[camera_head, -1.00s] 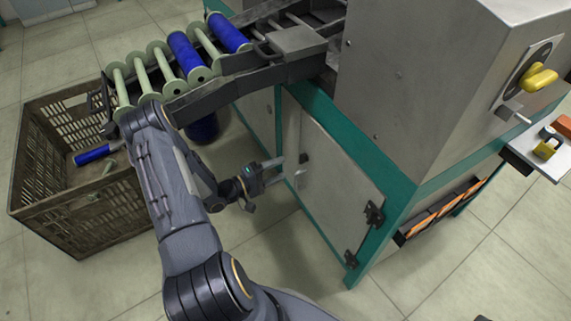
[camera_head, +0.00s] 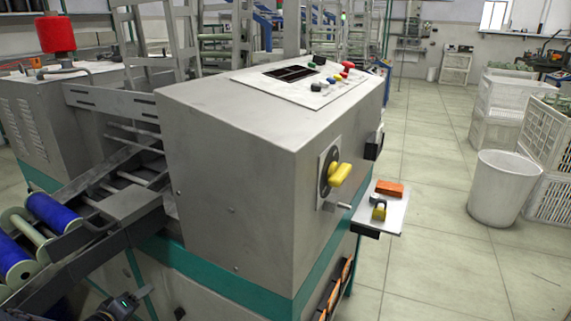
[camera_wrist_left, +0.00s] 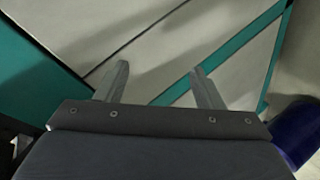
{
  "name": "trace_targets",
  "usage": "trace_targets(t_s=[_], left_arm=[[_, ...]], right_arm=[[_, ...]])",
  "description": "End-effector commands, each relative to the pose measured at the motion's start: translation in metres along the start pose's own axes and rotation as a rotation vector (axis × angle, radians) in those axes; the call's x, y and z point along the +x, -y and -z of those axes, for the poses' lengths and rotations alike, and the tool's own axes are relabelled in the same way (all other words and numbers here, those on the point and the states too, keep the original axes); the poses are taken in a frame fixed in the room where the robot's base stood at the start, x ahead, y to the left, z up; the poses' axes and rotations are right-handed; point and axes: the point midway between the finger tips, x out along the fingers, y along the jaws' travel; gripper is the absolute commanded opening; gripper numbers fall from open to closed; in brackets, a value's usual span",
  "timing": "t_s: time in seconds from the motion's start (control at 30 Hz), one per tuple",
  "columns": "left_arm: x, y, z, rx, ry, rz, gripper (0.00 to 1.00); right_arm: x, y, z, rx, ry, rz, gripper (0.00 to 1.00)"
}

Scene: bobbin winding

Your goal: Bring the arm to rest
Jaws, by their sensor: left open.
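My left gripper (camera_wrist_left: 158,70) is open in the left wrist view, its two grey fingers apart with nothing between them. Grey panels with teal edging (camera_wrist_left: 225,55) lie beyond the fingertips; the distance to them is hard to tell. In the head view only a dark part of the left gripper (camera_head: 122,304) shows at the bottom left edge, low beside the grey machine (camera_head: 235,165). The rest of the left arm is out of that view. My right gripper is in neither current view.
Blue bobbins (camera_head: 52,213) lie on the machine's chute (camera_head: 105,215) at the left. A blue bobbin (camera_wrist_left: 300,130) also shows at the wrist view's right edge. A small shelf (camera_head: 392,212) juts from the machine. A white bin (camera_head: 504,188) stands right; the floor between is clear.

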Motion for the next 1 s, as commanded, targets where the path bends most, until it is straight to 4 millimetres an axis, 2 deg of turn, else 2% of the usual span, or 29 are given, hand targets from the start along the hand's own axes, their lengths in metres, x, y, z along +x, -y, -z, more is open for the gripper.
trace_targets(t_s=[0.03,0.1,0.17,0.27,0.37,0.5,0.7,0.9,0.93,1.0], left_arm=[[-0.013,-0.021,0.014,0.076,-0.021,0.065,0.62],[-0.033,-0.040,0.024,0.160,-0.029,0.168,0.62],[-0.054,-0.055,0.026,0.215,-0.022,0.246,0.62],[-0.093,-0.079,0.018,0.279,0.019,0.346,0.62],[-0.135,-0.101,-0.005,0.322,0.099,0.404,0.62],[-0.185,-0.123,-0.051,0.363,0.244,0.408,0.62],[-0.235,-0.143,-0.112,0.414,0.431,0.326,0.62],[-0.277,-0.159,-0.167,0.478,0.598,0.191,0.62],[-0.284,-0.164,-0.171,0.486,0.618,0.174,0.62],[-0.291,-0.181,-0.154,0.479,0.614,0.187,0.62]], right_arm=[[0.000,0.000,0.000,0.000,0.000,0.000,0.36],[0.000,0.000,0.000,0.000,0.000,0.000,0.36],[0.000,0.000,0.000,0.000,0.000,0.000,0.36],[0.000,0.000,0.000,0.000,0.000,0.000,0.36],[0.000,0.000,0.000,0.000,0.000,0.000,0.36],[0.000,0.000,0.000,0.000,0.000,0.000,0.36],[0.000,0.000,0.000,0.000,0.000,0.000,0.36],[0.000,0.000,0.000,0.000,0.000,0.000,0.36],[-0.003,0.002,0.002,0.000,0.001,0.000,0.36],[-0.024,0.011,0.012,0.000,0.001,0.000,0.36]])
